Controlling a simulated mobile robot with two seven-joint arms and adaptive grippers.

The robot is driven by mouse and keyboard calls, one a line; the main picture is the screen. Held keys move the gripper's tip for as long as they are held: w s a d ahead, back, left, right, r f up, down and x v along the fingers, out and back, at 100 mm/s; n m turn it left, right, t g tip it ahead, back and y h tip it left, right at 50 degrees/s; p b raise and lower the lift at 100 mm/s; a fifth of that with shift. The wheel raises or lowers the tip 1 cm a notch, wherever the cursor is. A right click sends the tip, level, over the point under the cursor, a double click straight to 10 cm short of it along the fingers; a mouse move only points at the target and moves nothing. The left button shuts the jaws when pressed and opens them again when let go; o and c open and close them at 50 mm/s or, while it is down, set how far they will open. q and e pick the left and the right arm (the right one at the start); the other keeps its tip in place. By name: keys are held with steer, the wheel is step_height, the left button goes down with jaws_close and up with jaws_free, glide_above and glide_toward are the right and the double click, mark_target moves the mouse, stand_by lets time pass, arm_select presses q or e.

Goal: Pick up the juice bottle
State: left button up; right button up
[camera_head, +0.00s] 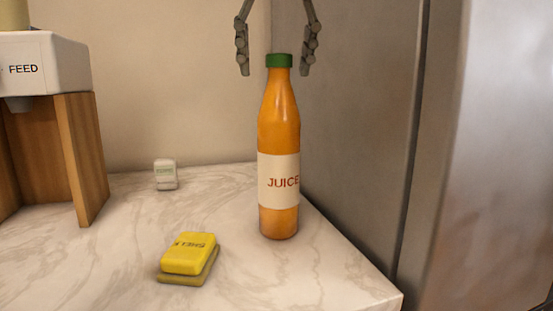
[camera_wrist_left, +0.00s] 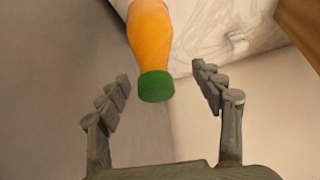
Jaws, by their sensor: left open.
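The juice bottle (camera_head: 279,128) stands upright on the marble counter, orange with a green cap and a white JUICE label. My left gripper (camera_head: 274,70) is open and points down from the top of the head view. Its two fingertips show on either side of the green cap, apart from it. The left wrist view shows the bottle (camera_wrist_left: 150,38) with its cap between the open fingers (camera_wrist_left: 162,76). Neither finger visibly touches the bottle. My right gripper is not in view.
A yellow sponge-like block (camera_head: 188,256) lies on the counter (camera_head: 110,270) in front left of the bottle. A small white box (camera_head: 165,174) stands behind it. A wooden stand (camera_head: 85,150) with a white FEED bin (camera_head: 45,65) is at left. A grey metal panel (camera_head: 350,130) rises close at right.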

mark_target(278, 121)
arm_select(q)
steer(key=shift+w+f, duration=0.25)
steer(key=shift+f, duration=0.65)
steer(key=x, duration=0.5)
steer(key=shift+d, duration=0.3)
steer(key=shift+c, duration=0.4)
jaws_close()
